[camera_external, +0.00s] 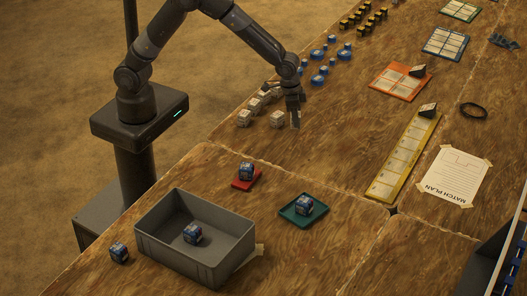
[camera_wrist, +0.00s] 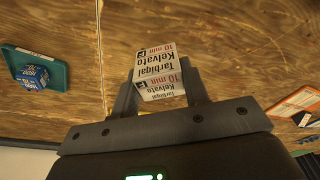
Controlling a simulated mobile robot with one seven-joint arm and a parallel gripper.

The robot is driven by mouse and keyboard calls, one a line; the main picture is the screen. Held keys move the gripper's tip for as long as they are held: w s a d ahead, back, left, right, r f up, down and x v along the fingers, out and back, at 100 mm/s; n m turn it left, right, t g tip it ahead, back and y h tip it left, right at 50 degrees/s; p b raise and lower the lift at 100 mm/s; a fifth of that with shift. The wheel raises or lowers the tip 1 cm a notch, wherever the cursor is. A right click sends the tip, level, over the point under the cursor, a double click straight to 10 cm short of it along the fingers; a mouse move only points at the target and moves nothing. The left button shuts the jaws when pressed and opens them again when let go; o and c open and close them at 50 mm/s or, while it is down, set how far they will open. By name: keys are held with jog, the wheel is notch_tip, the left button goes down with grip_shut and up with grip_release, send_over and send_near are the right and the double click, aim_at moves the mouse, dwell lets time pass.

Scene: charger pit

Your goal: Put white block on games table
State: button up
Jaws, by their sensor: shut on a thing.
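My gripper (camera_wrist: 160,88) is shut on a white block (camera_wrist: 155,68) with dark and red lettering, seen between the two fingers in the wrist view. In the external view my gripper (camera_external: 294,118) points down at the left edge of the long wooden table (camera_external: 340,130). Several other white blocks (camera_external: 244,118) stand just left of my gripper. The nearer wooden tabletop (camera_external: 270,185) carries trays and a bin. I cannot tell which tabletop is the games table.
A grey bin (camera_external: 215,248) holds a blue block (camera_external: 193,234). Blue pieces (camera_external: 318,80) and a yellow strip (camera_external: 405,160) lie farther off. Bare wood lies between.

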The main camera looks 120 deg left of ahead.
aim_at(283, 104)
jog(key=s+a+n, duration=0.3)
jog(key=s+a, duration=0.5)
jog(key=s, duration=0.6)
jog(key=a+f, duration=0.2)
jog(key=a, duration=0.1)
jog(key=s+a+f, duration=0.1)
jog(key=a+f, duration=0.1)
jog(key=a, duration=0.2)
jog(key=a+f, duration=0.3)
jog(key=shift+s+a+f, duration=0.1)
jog(key=shift+s+a, duration=0.15)
jog(key=shift+a, duration=0.15)
jog(key=shift+a+f, duration=0.2)
jog(key=shift+f, duration=1.95)
jog(key=o, duration=1)
jog(key=shift+f, duration=0.15)
jog(key=shift+c, duration=0.2)
notch_tip(283, 104, up, 12)
jog(key=s+d, duration=0.1)
jog(key=shift+s+d, duration=0.15)
